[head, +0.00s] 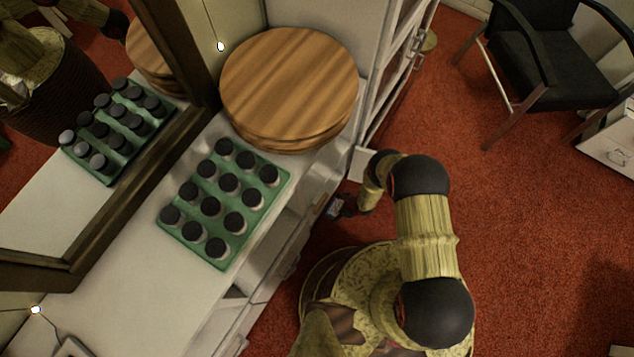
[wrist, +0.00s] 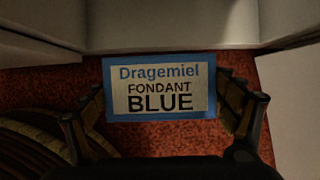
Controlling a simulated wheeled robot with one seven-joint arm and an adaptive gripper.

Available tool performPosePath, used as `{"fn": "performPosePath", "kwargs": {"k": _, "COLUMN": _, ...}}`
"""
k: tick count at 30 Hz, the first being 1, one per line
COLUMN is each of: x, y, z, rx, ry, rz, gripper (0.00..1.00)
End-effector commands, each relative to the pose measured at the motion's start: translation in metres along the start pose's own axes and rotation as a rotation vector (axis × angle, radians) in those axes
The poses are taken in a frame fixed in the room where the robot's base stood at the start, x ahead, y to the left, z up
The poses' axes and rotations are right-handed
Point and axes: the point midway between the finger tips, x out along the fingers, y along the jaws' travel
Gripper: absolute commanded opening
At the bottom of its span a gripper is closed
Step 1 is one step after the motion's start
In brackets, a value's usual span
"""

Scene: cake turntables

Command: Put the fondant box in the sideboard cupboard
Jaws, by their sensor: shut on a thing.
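The fondant box (wrist: 160,90) is a small blue-edged box with a pale label reading "Dragemiel FONDANT BLUE". My gripper (wrist: 162,84) is shut on it, one finger at each side, with the label facing the wrist camera. In the head view the box (head: 334,207) is small and dark at the end of my arm, beside the sideboard's front and below its top. The white sideboard (head: 110,270) runs diagonally on the left. Its front shows open-looking recesses, seen steeply from above, so the cupboard's inside is mostly hidden. In the wrist view pale panels lie beyond the box.
On the sideboard stand a green tray (head: 272,204) of several dark-capped bottles and a stack of round wooden boards (head: 290,85). A framed mirror (head: 45,205) stands behind. A white shelf unit (head: 400,65) is at the far end. Red carpet and a black chair (head: 545,85) lie right.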

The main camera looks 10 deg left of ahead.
Motion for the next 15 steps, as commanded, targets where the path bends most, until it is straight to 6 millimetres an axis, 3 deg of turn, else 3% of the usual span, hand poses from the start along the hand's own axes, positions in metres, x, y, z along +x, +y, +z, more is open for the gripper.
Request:
{"fn": "performPosePath", "kwargs": {"k": 12, "x": 0.042, "y": 0.000, "z": 0.088, "rx": -0.005, "ry": -0.001, "rz": 0.000, "gripper": 0.53}}
{"fn": "performPosePath", "kwargs": {"k": 14, "x": 0.046, "y": 0.001, "z": 0.099, "rx": -0.004, "ry": -0.002, "rz": 0.000, "gripper": 0.53}}
{"fn": "performPosePath", "kwargs": {"k": 15, "x": 0.054, "y": 0.002, "z": 0.090, "rx": 0.001, "ry": 0.002, "rz": 0.002, "gripper": 0.53}}
